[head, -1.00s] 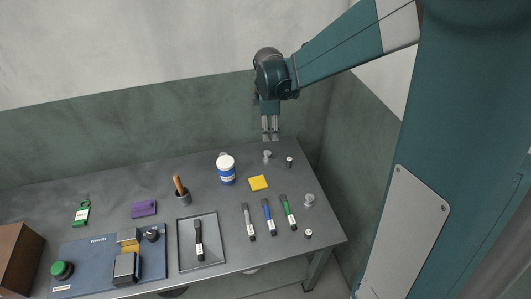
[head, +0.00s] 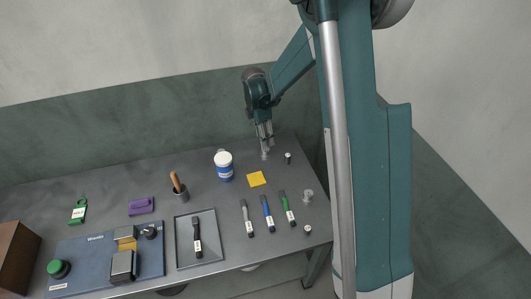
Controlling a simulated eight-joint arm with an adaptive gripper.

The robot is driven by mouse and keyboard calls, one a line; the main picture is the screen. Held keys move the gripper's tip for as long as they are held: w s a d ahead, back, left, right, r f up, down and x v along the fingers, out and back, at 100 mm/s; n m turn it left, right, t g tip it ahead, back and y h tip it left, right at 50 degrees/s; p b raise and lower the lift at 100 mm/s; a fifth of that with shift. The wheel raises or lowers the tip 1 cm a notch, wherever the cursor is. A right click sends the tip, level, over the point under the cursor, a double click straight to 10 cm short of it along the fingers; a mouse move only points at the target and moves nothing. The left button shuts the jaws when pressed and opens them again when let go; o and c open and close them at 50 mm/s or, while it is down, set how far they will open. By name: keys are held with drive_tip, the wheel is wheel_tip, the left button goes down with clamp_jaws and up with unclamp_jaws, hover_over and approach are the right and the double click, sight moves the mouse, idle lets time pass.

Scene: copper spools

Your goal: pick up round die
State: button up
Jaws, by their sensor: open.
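My gripper (head: 265,146) points down at the back right of the table. It is open, with its fingertips just above or around a small grey metal piece (head: 265,156); I cannot tell whether they touch it. A similar grey piece with a wider foot (head: 307,196) stands near the right edge. A small dark cylinder with a light band (head: 288,158) stands just right of my gripper, and another small cylinder (head: 307,229) is at the front right. The pieces are too small to tell for sure which is the round die.
A white and blue jar (head: 224,167) stands left of my gripper, with a yellow pad (head: 257,179) in front. Grey, blue (head: 267,212) and green-handled tools lie further forward. A tray (head: 181,262) holds a black-handled tool. A blue-grey fixture (head: 75,250) is at the left.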

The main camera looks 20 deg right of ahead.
idle(0.3)
drive_tip(key=shift+d+f, duration=0.15)
drive_tip(key=shift+f, duration=1.15)
drive_tip(key=shift+w+d+f+b, duration=0.15)
drive_tip(key=shift+f+b, duration=0.3)
drive_tip(key=shift+f, duration=0.85)
drive_tip(key=shift+w+d+f+b, duration=0.15)
drive_tip(key=shift+f+b, duration=0.25)
drive_tip(key=shift+f, duration=0.9)
drive_tip(key=shift+s, duration=0.1)
drive_tip(key=c, duration=1.1)
drive_tip(key=shift+r, duration=0.2)
wheel_tip(320, 180, up, 10)
drive_tip(key=shift+f+p, duration=0.15)
drive_tip(key=shift+p, duration=0.8)
